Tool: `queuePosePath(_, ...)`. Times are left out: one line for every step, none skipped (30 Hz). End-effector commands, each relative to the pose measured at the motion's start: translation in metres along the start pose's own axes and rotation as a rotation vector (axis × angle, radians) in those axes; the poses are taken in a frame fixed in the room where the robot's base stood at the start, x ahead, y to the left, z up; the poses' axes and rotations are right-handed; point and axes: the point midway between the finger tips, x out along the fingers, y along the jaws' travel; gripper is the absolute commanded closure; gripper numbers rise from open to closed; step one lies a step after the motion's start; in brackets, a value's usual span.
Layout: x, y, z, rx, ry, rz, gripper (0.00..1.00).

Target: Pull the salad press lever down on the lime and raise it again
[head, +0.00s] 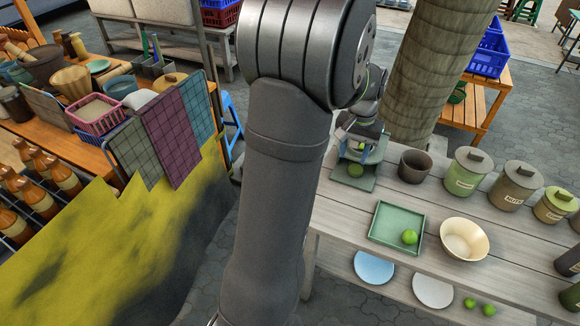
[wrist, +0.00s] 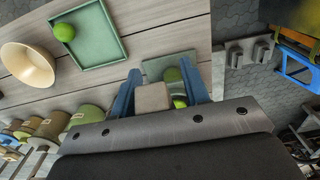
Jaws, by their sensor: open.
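The salad press stands on the grey plank table; its green base plate (head: 352,183) shows in the head view, and the wrist view shows part of that plate (wrist: 158,67). A lime (head: 356,170) is low in the press; the wrist view shows green lime surfaces (wrist: 172,76) partly hidden behind the right finger and a tan block. My gripper (wrist: 159,66) is open, with its blue fingers on either side of this tan block (wrist: 152,97), which looks like the lever's end. I cannot tell whether they touch it. In the head view my arm hides much of the press top.
A green tray (head: 381,235) with another lime (head: 409,237) lies in front of the press, beside a cream bowl (head: 464,240). A dark pot (head: 415,166) and several lidded canisters (head: 468,172) stand right of the press. Plates and limes sit on the lower shelf.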

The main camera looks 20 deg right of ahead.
Motion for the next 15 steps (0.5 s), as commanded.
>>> queuePosePath(0.001, 0.0, 0.001, 0.0, 0.019, 0.0, 0.58)
queuePosePath(-0.009, 0.0, 0.0, 0.0, 0.021, 0.0, 0.58)
queuePosePath(-0.018, 0.0, 0.0, 0.0, 0.019, 0.0, 0.58)
queuePosePath(-0.024, 0.0, 0.0, 0.0, 0.02, 0.0, 0.58)
queuePosePath(-0.03, 0.0, 0.0, 0.0, 0.019, 0.0, 0.58)
queuePosePath(-0.038, 0.0, 0.0, 0.0, 0.018, 0.0, 0.58)
queuePosePath(-0.044, 0.0, 0.0, 0.0, 0.017, 0.0, 0.58)
queuePosePath(-0.05, 0.0, 0.0, 0.0, 0.018, 0.0, 0.58)
queuePosePath(-0.058, 0.0, 0.0, 0.0, 0.017, 0.0, 0.58)
queuePosePath(-0.064, 0.0, 0.0, 0.0, 0.017, 0.0, 0.58)
queuePosePath(-0.07, 0.0, 0.0, 0.0, 0.016, 0.0, 0.58)
queuePosePath(-0.078, 0.0, 0.0, 0.0, 0.017, 0.0, 0.58)
queuePosePath(-0.084, 0.0, 0.0, 0.0, 0.016, 0.0, 0.58)
queuePosePath(-0.09, 0.0, 0.0, 0.0, 0.017, 0.0, 0.58)
queuePosePath(-0.099, 0.0, 0.001, 0.0, 0.017, 0.0, 0.58)
